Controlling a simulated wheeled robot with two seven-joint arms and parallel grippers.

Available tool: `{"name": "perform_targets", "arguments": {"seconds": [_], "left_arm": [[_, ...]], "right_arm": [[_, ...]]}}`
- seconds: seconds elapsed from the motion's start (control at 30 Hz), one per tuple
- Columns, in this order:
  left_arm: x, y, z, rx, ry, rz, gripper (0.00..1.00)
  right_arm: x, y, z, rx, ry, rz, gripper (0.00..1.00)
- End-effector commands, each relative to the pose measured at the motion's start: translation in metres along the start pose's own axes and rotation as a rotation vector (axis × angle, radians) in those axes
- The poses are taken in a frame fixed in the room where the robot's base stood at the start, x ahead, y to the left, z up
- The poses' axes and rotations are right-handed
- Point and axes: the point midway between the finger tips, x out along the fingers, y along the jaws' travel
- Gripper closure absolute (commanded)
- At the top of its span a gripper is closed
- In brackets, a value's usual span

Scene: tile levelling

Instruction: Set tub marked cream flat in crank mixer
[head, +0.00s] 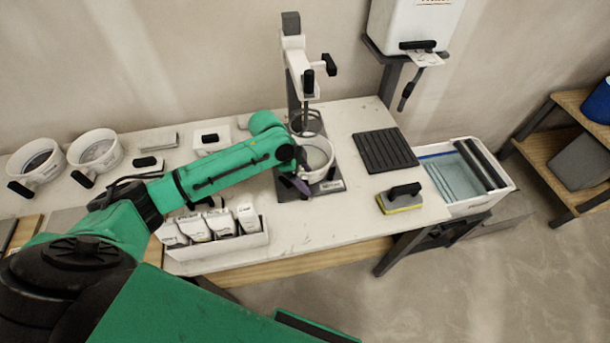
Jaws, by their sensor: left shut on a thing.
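The crank mixer (296,55) stands at the back of the white bench, with a dark column, a pale head and a black crank handle. A white round tub (321,171) with pale contents is at the mixer's dark base plate (334,186), below the mixer head. My left gripper (301,176) is at the tub's left side and shut on it, probably at its handle, which my arm hides. No marking can be read on the tub. I cannot tell whether it rests fully flat. My right gripper is not in view.
Two white tubs with black handles, one (37,160) beside another (96,149), stand at the left. A white rack (222,246) of several packets is at the front. A black ribbed mat (384,150), a yellow sponge float (400,199) and a water bin (462,208) are right.

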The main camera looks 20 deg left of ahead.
Motion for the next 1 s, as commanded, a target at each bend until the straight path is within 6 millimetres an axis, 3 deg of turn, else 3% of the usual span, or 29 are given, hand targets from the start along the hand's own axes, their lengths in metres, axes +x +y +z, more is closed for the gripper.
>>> {"name": "perform_targets", "arguments": {"seconds": [0.87,0.9,0.93,1.0], "left_arm": [[0.0082,0.0006,0.0029,0.001,0.001,-0.001,1.00],[0.0084,0.0007,0.0030,0.000,0.001,0.000,0.10],[0.0084,0.0008,0.0031,0.000,0.001,0.000,0.00],[0.0084,0.0008,0.0031,0.000,0.001,0.000,0.00]], "right_arm": [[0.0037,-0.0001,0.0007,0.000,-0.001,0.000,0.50],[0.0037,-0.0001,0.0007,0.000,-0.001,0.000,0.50],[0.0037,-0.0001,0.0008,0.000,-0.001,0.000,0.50],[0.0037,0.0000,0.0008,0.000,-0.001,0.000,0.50]]}}
